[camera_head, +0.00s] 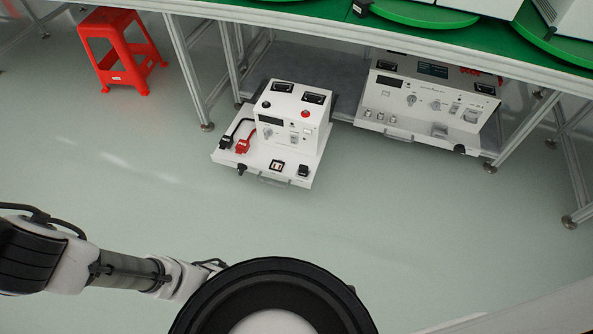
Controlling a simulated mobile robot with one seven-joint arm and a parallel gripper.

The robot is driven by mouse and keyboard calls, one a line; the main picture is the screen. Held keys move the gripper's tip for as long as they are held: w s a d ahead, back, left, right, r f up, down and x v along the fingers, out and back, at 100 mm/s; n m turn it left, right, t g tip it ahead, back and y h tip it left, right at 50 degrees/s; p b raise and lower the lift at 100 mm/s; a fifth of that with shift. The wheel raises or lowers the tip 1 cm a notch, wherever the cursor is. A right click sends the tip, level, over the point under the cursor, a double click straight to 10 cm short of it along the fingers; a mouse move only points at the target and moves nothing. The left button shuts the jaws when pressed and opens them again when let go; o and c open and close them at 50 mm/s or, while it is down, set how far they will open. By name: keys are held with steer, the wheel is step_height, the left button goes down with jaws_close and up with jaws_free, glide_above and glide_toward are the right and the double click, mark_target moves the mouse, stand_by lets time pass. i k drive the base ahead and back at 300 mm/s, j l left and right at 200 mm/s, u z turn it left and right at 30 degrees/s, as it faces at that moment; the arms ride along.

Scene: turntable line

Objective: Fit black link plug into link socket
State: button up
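A white device (290,115) on a low white tray (262,160) stands on the floor at the table's edge. A black plug (225,142) on a black cable lies at the tray's left. A red plug (242,146) lies just right of it. A small socket-like part (276,165) with red and black marks sits on the tray's front, and a black block (303,170) sits to its right. I cannot tell which is the link socket. My gripper is not in view; my arm runs in from the lower left, far from the plugs.
A second white device (425,95) stands on a tray under the green-topped table (300,14). Table legs (190,75) flank the first tray. A red stool (122,50) is at the upper left. The floor (150,190) in front of the tray is clear.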

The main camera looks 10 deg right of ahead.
mark_target(288, 109)
steer(key=i+j+z, duration=0.4)
steer(key=i+j, duration=0.25)
steer(key=i+j+z, duration=0.45)
steer(key=j, duration=0.45)
steer(key=i+j+z, duration=0.2)
steer(key=j, duration=0.25)
steer(key=i, duration=0.1)
